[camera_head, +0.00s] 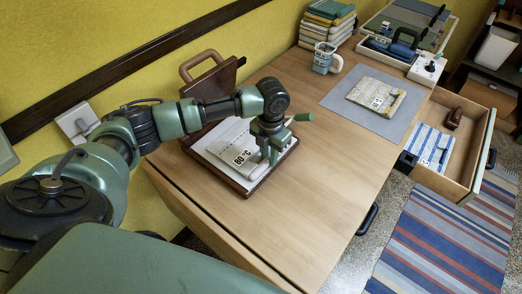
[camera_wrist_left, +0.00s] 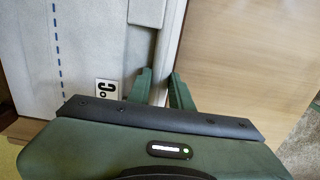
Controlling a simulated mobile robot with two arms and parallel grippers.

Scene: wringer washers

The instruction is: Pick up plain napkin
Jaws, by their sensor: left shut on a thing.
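The plain napkin (camera_head: 232,158), pale and folded, lies on the white pad of a brown hinged press (camera_head: 250,188). A tag reading about "80 °C" is at its front. My left gripper (camera_head: 272,155) points down at the right side of the napkin. In the left wrist view my left gripper (camera_wrist_left: 163,85) is shut on that pale edge, which looks like the napkin's. My right gripper is not in view.
The press lid (camera_head: 211,82) stands open behind. A patterned napkin (camera_head: 376,96) lies on a grey mat (camera_head: 340,98). A mug (camera_head: 322,60) and a cloth stack (camera_head: 326,22) stand at the back. An open drawer (camera_head: 463,150) holds a striped napkin (camera_head: 430,145). The front tabletop is clear.

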